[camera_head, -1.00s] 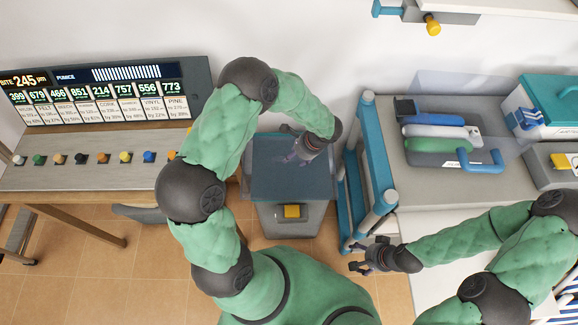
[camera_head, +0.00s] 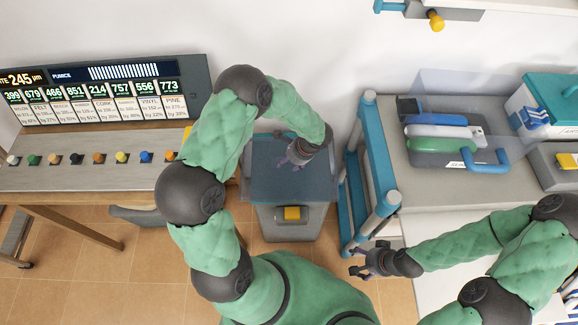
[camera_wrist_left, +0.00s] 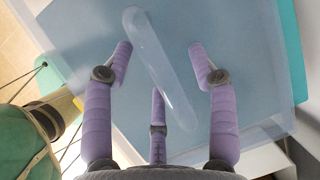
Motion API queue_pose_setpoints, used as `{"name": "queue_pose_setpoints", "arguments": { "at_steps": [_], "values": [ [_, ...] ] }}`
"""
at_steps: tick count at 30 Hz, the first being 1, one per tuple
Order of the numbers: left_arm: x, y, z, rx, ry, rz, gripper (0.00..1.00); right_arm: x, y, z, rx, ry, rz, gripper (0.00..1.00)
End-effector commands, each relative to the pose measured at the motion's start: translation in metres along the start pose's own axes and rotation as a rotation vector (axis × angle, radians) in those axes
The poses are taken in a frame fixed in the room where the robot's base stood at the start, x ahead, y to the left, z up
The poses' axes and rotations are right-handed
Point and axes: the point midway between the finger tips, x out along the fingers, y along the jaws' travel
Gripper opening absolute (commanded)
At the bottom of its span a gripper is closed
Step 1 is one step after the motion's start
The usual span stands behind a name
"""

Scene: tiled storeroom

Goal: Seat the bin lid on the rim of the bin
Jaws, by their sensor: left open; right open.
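The bin (camera_head: 290,228) is a grey floor-standing container with a yellow patch on its front. The bin lid (camera_head: 262,180) is a translucent bluish rectangular sheet lying over the bin's top; I cannot tell whether it sits flush on the rim. In the left wrist view the lid (camera_wrist_left: 215,25) fills most of the picture and has a clear bar handle (camera_wrist_left: 160,65). My left gripper (camera_head: 287,163) is over the lid, its purple fingers spread on both sides of the handle (camera_wrist_left: 163,72), apart from it. My right gripper (camera_head: 356,262) is open and empty, right of the bin.
A blue-framed rack (camera_head: 376,150) stands close on the bin's right. Beyond it a grey counter (camera_head: 425,185) bears a clear tray with bottles (camera_head: 440,132) and a teal-lidded box (camera_head: 560,95). A bench with knobs and a display (camera_head: 90,178) is at left. Tiled floor is open in front.

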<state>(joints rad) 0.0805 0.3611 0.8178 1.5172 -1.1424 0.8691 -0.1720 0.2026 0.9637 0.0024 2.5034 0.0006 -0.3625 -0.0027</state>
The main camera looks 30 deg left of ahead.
Motion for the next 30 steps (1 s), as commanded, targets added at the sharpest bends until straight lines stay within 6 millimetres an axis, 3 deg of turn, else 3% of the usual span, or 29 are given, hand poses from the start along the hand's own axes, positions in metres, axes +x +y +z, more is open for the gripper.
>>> {"name": "queue_pose_setpoints", "arguments": {
  "at_steps": [3,4,9,10,25,30],
  "values": [
    [0.002,0.000,-0.001,0.000,0.000,0.000,0.58,0.002,0.001,0.000,0.000,0.000,0.000,0.78],
    [0.002,0.000,-0.001,0.000,0.000,0.000,0.53,0.002,0.001,0.000,0.000,0.000,0.000,0.78],
    [0.001,0.000,-0.001,0.000,0.000,0.000,0.04,0.002,0.001,0.000,0.000,0.000,0.000,0.78],
    [0.001,0.000,-0.001,0.000,0.000,0.000,0.00,0.002,0.001,0.000,0.000,0.000,0.000,0.78],
    [-0.002,0.000,0.001,0.000,0.000,0.000,0.00,-0.002,-0.001,0.000,0.000,0.000,0.000,0.78],
    [-0.020,-0.004,0.008,-0.001,0.000,-0.002,0.00,-0.013,-0.005,0.001,0.000,0.000,0.000,0.78]
  ]
}}
